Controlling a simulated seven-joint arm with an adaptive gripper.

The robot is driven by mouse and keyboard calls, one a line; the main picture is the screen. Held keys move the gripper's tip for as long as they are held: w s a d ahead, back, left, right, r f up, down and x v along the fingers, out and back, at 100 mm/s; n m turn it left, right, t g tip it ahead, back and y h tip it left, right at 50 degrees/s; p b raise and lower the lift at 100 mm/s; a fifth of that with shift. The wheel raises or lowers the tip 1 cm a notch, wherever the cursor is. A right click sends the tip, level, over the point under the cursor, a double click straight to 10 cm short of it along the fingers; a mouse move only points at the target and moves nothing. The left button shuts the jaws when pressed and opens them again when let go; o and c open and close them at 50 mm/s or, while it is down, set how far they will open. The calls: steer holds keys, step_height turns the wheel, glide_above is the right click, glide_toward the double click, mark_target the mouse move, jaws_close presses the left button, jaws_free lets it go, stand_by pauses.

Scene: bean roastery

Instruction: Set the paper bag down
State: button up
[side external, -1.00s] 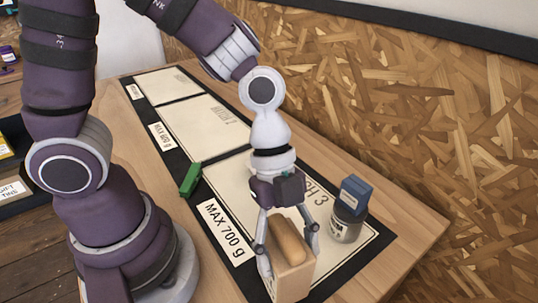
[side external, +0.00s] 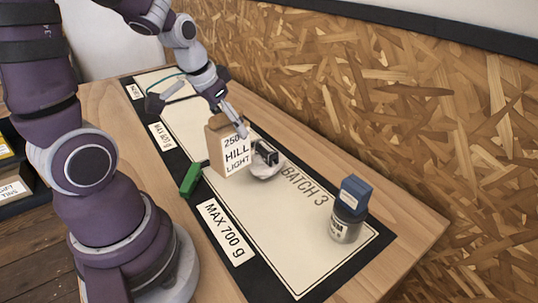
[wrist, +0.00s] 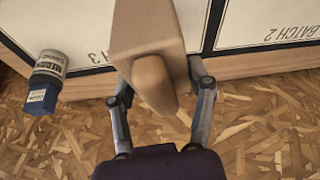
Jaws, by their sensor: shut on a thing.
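The brown paper bag (side external: 214,150), with a white label reading HILL LIGHT, is upright in the side view. My gripper (side external: 241,130) comes down from the upper left and is shut on the bag near its top. In the wrist view, the bag (wrist: 148,35) sits between the two fingers of my gripper (wrist: 160,80), its tan top toward the camera. The bag's base is close to the BATCH 3 panel (side external: 290,235), near its far end. I cannot tell whether it touches. The far finger is mostly hidden in the side view.
A pale rounded object (side external: 268,170) with a dark box-like part is close right of the bag. A green object (side external: 190,180) lies to its left. A can with a blue top (side external: 347,225) stands at the near right. A dark shape (side external: 155,103) with a teal arc is behind.

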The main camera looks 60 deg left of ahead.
steer(key=s+a+f+n+g+y, duration=0.1)
steer(key=s+a+n+g+y, duration=0.2)
steer(key=s+a+n, duration=0.9)
steer(key=shift+y, duration=0.3)
steer(key=shift+w+a+f, duration=0.85)
steer(key=shift+w+a, duration=0.55)
steer(key=shift+a, duration=1.1)
steer(key=shift+w+a+f, duration=0.85)
steer(key=shift+w+a, duration=0.55)
steer(key=shift+a, duration=1.1)
steer(key=shift+w+a+f, duration=0.85)
steer(key=shift+w+a, duration=0.55)
steer(key=shift+a, duration=1.1)
steer(key=shift+f, duration=0.1)
steer(key=o, duration=1.2)
steer(key=shift+o, duration=0.2)
